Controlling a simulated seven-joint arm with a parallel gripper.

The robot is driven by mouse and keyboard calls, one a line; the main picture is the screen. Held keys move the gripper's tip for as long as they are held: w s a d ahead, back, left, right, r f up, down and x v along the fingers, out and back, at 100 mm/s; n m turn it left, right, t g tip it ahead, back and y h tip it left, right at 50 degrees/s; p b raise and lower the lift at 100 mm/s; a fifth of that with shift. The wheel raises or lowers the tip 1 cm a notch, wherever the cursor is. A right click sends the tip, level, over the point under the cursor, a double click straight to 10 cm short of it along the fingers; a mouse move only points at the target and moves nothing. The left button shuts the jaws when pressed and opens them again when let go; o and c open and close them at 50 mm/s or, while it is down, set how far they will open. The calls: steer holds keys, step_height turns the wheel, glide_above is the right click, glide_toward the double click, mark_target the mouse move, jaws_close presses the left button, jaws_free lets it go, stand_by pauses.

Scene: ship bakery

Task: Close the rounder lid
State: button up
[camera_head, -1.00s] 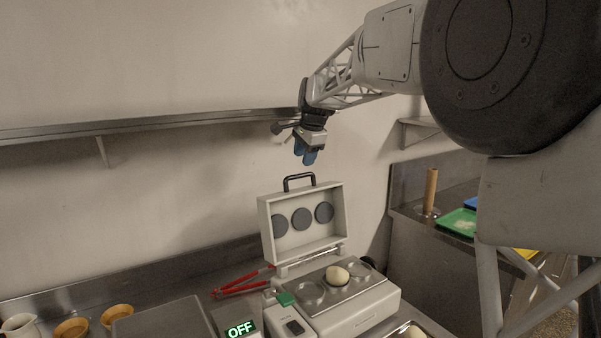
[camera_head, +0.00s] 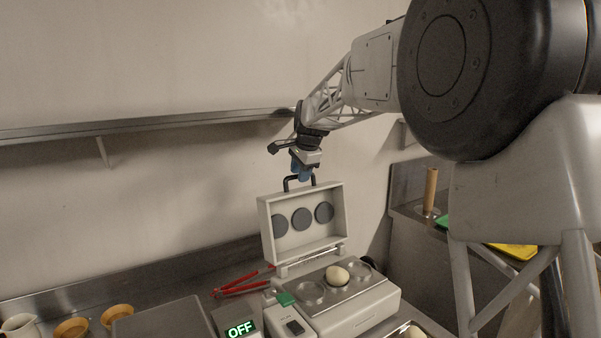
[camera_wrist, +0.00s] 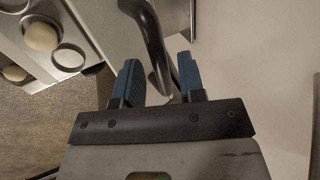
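The rounder (camera_head: 345,318) stands on the counter with its lid (camera_head: 300,222) raised upright. The lid's inner side shows several dark round discs, and a black handle sits on its top edge. A pale dough ball (camera_head: 337,275) lies in one of the base's round wells. My gripper (camera_head: 302,176) is at the lid handle. In the wrist view, the two blue fingers (camera_wrist: 160,82) are apart, and the black handle (camera_wrist: 152,45) passes between them. I see a gap between the handle and the fingers. The dough ball also shows in the wrist view (camera_wrist: 41,36).
Red tongs (camera_head: 243,283) lie left of the rounder. An OFF display (camera_head: 241,328) stands at its front left. Two small tan bowls (camera_head: 117,316) are further left. A metal shelf (camera_head: 150,128) runs along the wall behind my gripper.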

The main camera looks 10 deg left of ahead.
jaws_close()
steer(key=shift+d, duration=0.1)
